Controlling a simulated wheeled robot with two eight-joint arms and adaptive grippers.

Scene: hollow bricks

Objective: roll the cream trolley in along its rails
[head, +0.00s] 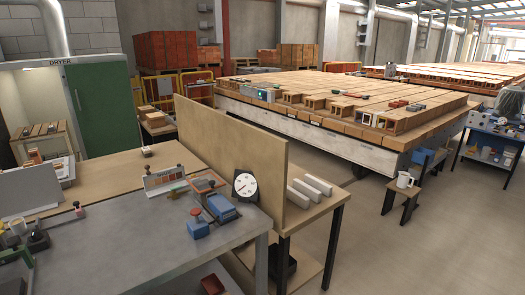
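A pale cream trolley-like stand (62,150) carrying brown bricks (40,130) is in the open doorway of the dryer (62,63) at the far left. Its lower part is hidden behind the benches, and I see no rails there. A long, pale-sided car (300,123) topped with rows of hollow bricks stands at the centre right. I cannot tell for certain which of the two is the cream trolley. Neither of my grippers can be made out in the head view.
A grey bench (150,235) with a dial (245,186) and blue devices fills the front left. An upright tan panel (230,160) stands behind it. A green door (104,110) is beside the dryer opening. Open floor (400,250) lies at the right, past a small stool (402,200).

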